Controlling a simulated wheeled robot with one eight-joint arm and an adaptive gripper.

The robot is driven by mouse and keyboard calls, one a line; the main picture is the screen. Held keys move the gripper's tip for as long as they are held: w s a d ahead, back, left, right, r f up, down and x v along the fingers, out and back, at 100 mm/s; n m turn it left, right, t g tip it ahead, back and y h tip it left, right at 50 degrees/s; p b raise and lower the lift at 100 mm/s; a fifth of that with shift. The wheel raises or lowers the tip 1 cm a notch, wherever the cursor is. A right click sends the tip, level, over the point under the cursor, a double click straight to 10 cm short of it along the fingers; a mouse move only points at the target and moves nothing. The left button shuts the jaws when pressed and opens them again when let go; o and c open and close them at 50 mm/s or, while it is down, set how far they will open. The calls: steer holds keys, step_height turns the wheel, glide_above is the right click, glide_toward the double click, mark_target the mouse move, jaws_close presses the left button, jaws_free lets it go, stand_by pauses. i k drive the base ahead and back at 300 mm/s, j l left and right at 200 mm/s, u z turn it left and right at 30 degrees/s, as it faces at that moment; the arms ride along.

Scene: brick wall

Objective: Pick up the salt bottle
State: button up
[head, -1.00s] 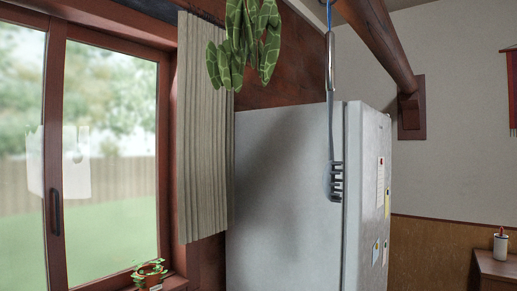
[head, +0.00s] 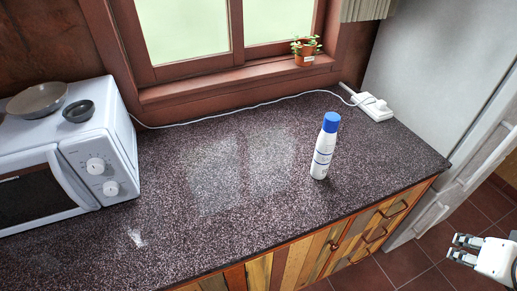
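The salt bottle (head: 323,150) is white with a blue cap and stands upright on the dark speckled countertop (head: 240,215), right of the middle in the head view. Nothing touches it. My gripper (head: 457,248) is at the lower right edge of the view, beyond the counter's front edge, over the tiled floor. It is well apart from the bottle. Its two fingers point left and are spread with a gap between them, and I see nothing held there.
A white microwave (head: 95,150) with a pan (head: 37,99) on top stands at the left. A white power strip (head: 373,106) with a cord lies at the back right. A potted plant (head: 305,54) sits on the windowsill. The fridge (head: 425,65) stands at the right. The counter around the bottle is clear.

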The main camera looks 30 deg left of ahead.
mark_target(325, 142)
steer(key=u, duration=1)
